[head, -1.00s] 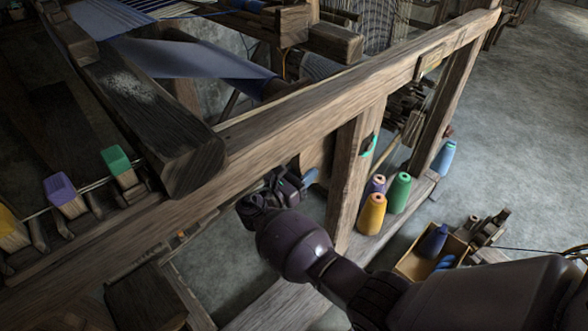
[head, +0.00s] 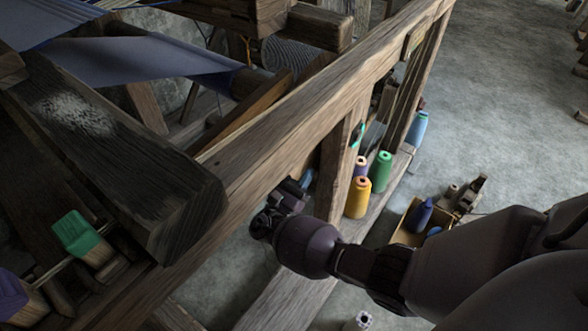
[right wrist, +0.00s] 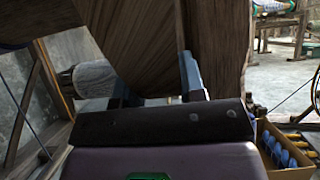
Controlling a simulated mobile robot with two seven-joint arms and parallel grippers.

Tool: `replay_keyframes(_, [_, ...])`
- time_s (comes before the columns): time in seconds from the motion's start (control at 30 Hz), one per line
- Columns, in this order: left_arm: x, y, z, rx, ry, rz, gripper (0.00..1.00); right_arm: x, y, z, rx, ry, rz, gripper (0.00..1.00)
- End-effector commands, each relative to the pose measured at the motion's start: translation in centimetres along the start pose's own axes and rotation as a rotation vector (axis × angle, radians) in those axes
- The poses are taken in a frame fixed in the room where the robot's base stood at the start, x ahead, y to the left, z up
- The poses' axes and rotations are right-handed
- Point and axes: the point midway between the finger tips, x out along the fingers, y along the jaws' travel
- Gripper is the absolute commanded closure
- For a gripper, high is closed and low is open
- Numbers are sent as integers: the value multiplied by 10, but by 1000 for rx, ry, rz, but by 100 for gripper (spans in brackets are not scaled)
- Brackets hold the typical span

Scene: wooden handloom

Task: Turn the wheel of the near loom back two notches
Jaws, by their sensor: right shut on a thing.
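The near loom's wooden frame (head: 290,115) fills much of the head view. My right gripper (head: 277,208) is low beside its long rail, partly hidden behind my own wrist. In the right wrist view, the two fingers of my right gripper (right wrist: 155,85) stand on either side of a broad brown wooden part (right wrist: 150,45) and are shut on it. I cannot tell for sure whether this part belongs to the wheel; no whole wheel or notches show clearly. My left gripper is out of view.
Yellow (head: 358,198), green (head: 380,172) and blue (head: 417,131) thread cones stand along a low beam. A box (head: 409,220) with dark blue spools is on the floor. A thick dark beam (head: 120,150) crosses the left. The stone floor (head: 500,110) at right is mostly clear.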

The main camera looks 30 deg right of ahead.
Motion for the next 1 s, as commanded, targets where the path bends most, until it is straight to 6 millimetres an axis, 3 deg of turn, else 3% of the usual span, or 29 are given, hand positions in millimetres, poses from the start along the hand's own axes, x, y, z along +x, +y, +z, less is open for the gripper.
replay_keyframes(0.47, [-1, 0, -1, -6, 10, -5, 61, 0, -1, -3, -1, -15, 3, 100])
replay_keyframes(0.5, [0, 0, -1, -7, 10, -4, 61, 0, -1, -3, -1, -15, 3, 61])
replay_keyframes(0.67, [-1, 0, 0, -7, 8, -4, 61, 0, -1, -2, -1, -15, 2, 37])
replay_keyframes(1.0, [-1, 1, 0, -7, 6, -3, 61, 0, -2, -3, -4, -17, -2, 37])
